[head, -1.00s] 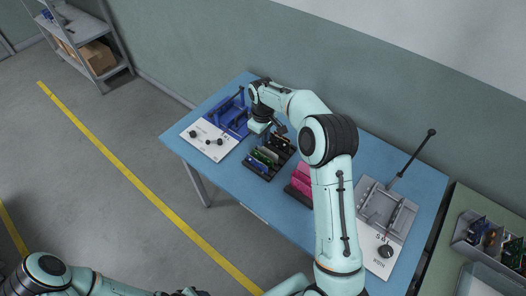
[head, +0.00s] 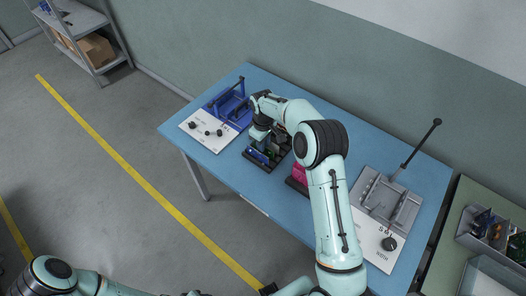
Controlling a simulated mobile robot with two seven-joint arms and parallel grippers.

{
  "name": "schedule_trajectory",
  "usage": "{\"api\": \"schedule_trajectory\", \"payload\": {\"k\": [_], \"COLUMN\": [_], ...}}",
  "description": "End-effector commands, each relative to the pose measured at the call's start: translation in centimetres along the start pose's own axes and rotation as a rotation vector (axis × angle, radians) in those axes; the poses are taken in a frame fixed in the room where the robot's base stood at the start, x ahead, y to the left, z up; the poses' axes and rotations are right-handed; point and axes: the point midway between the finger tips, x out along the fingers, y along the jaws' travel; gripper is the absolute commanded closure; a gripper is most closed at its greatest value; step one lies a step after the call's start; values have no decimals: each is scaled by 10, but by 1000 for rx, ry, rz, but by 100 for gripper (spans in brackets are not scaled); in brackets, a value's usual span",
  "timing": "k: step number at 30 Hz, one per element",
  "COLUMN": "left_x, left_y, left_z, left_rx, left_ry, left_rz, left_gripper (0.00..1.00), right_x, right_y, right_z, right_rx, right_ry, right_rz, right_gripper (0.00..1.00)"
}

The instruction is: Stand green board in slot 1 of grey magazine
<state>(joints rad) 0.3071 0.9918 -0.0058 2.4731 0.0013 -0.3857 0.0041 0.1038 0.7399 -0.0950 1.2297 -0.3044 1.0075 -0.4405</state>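A dark grey slotted rack (head: 256,163) stands on the blue table, left of its middle; it looks like the grey magazine. Several thin boards stand in it, a blue one (head: 257,155) near its front left. Green (head: 268,152) shows just under my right gripper; whether it is held cannot be told. My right gripper (head: 264,142) points down over the rack, and its fingertips are too small and hidden to read. My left arm shows at the lower left, but its gripper is not in view. Slot numbers are not readable.
A blue fixture (head: 229,108) with a white knobbed panel (head: 207,132) is at the left. A pink block (head: 298,173) sits beside my forearm. A grey fixture (head: 376,196) with a raised lever is at the right. A bin of boards (head: 485,240) is on the side table (head: 452,215).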

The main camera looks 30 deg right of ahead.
Motion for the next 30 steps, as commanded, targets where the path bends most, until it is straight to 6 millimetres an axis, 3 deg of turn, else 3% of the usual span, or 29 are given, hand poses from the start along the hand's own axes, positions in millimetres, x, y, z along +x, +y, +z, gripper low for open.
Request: {"api": "schedule_trajectory", "payload": {"k": [4, 5, 6, 7, 17, 30], "left_x": [0, 0, 0, 0, -3, -18], "left_y": [0, 0, 0, 0, 1, 11], "left_z": [0, 0, 0, 0, -2, -12], "left_rx": [0, 0, 0, 0, 1, 6], "left_ry": [0, 0, 1, 0, 2, 16], "left_rz": [0, 0, 0, 0, 1, 6], "left_gripper": [50, 50, 50, 50, 50, 50], "right_x": [0, 0, 0, 0, -5, -36], "right_y": [0, 0, 0, 0, 0, 0], "right_z": [0, 0, 0, 0, 0, -1], "right_rx": [0, 0, 0, 0, 0, 0], "right_ry": [0, 0, 0, 0, 0, 2], "right_rz": [0, 0, 0, 0, 0, 1], "right_gripper": [80, 83, 96, 100, 100, 100]}}
